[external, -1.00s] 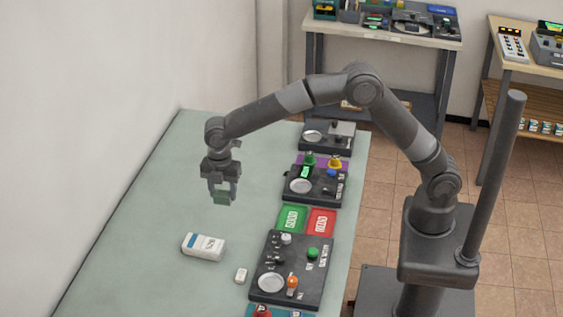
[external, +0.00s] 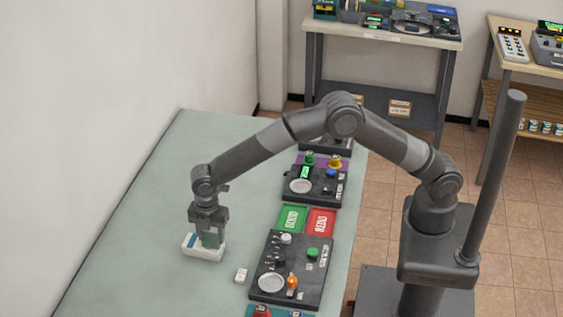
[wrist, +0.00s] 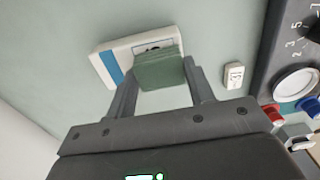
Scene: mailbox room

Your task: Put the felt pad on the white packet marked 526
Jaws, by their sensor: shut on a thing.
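The white packet (external: 191,246) with a blue stripe lies flat on the pale green table. It also shows in the wrist view (wrist: 113,49), where most of its marking is hidden behind the pad, so I cannot read the number. The felt pad (wrist: 159,70) is a green block between the fingers of my gripper (external: 210,238). My gripper is shut on the pad and holds it over the right part of the packet. I cannot tell whether the pad touches the packet.
A small white block (external: 241,275) with a dark marking lies right of the packet. A black control panel (external: 296,268) with knobs and a round dish stands further right. Green (external: 291,219) and red (external: 321,222) trays lie behind it. The table's left side is clear.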

